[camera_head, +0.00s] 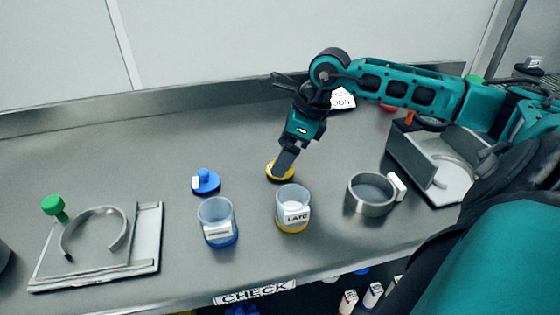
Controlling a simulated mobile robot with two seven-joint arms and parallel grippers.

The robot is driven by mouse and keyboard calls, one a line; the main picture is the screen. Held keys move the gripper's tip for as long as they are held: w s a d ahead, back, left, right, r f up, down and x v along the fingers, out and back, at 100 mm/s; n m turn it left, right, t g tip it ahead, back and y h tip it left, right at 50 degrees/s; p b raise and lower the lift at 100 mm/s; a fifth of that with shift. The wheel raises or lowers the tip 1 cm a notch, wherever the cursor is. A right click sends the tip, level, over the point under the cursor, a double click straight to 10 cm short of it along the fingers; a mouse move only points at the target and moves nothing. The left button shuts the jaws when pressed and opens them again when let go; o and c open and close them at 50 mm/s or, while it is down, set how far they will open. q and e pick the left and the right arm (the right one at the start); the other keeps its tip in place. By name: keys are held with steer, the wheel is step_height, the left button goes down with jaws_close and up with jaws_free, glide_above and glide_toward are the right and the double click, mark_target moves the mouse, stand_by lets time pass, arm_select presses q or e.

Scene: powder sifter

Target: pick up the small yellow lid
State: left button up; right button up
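The small yellow lid (273,175) lies on the grey table behind the clear jar with a yellow base. My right gripper (282,168) points down at the lid, its dark fingers over the lid and covering part of it. The fingers show nearly edge-on, so I cannot tell whether they are open or shut, or whether they touch the lid. The lid appears to be at table level. My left gripper is not in view.
The clear jar with a yellow base (293,222) and the blue-based jar (212,232) stand in front. A blue lid (205,186) lies to the left. A metal ring cup (366,207) stands right. A metal stand (148,216) is at far left. The back left table is clear.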

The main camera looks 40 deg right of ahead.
steer(key=shift+x, duration=1.45)
steer(key=shift+c, duration=0.3)
steer(key=c, duration=1)
